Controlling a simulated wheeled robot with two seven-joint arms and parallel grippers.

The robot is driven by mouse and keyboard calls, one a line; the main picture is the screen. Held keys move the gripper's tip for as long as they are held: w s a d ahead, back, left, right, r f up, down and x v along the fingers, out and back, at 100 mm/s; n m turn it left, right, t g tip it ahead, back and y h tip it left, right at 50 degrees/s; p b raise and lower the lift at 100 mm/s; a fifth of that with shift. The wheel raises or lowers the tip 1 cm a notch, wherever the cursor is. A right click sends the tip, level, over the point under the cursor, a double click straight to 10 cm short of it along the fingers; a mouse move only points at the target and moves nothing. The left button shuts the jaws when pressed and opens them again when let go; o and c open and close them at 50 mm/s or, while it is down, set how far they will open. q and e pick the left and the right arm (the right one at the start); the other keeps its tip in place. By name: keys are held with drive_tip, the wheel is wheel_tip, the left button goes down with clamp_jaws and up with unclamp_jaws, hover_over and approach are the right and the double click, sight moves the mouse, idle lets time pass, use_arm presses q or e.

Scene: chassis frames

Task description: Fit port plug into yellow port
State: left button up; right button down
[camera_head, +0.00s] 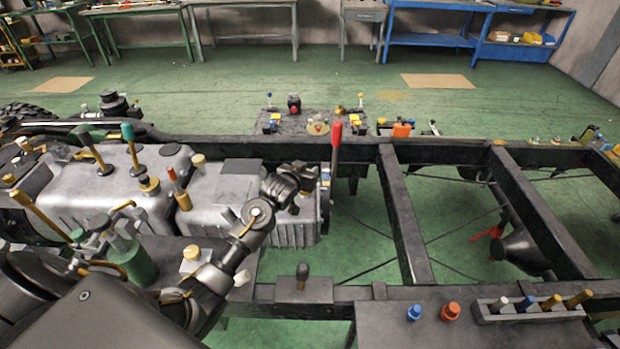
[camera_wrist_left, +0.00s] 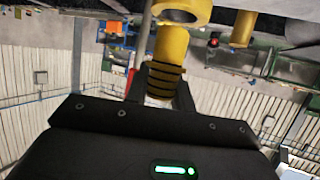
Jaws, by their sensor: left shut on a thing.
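My left gripper (camera_head: 300,180) reaches over the grey metal housing near the middle of the head view. In the left wrist view my left gripper (camera_wrist_left: 160,92) is shut on the port plug (camera_wrist_left: 167,62), a yellow cylinder with black rings at its gripped end. The plug's far end points at the yellow port (camera_wrist_left: 186,9), a yellow ring at the top edge. They overlap in the picture; I cannot tell whether the plug is inside the port or just in front of it. In the head view the arm hides plug and port. My right gripper is not in view.
A red-handled lever (camera_head: 336,135) stands close right of my left gripper. A second yellow cylinder (camera_wrist_left: 243,28) hangs beside the port. Front right, a rack (camera_head: 530,314) holds several pegs, beside a blue cap (camera_head: 413,312) and an orange cap (camera_head: 451,311). Black frame beams (camera_head: 405,215) cross the right side.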

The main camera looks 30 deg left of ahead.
use_arm(q)
drive_tip(key=shift+w+a+f+p, duration=0.15)
drive_tip(key=shift+f+p, duration=0.35)
drive_tip(key=shift+f, duration=1.2)
clamp_jaws()
drive_tip(key=o, duration=1)
unclamp_jaws()
drive_tip(key=v, duration=1.2)
drive_tip(key=shift+b, duration=0.4)
drive_tip(key=shift+f, duration=0.1)
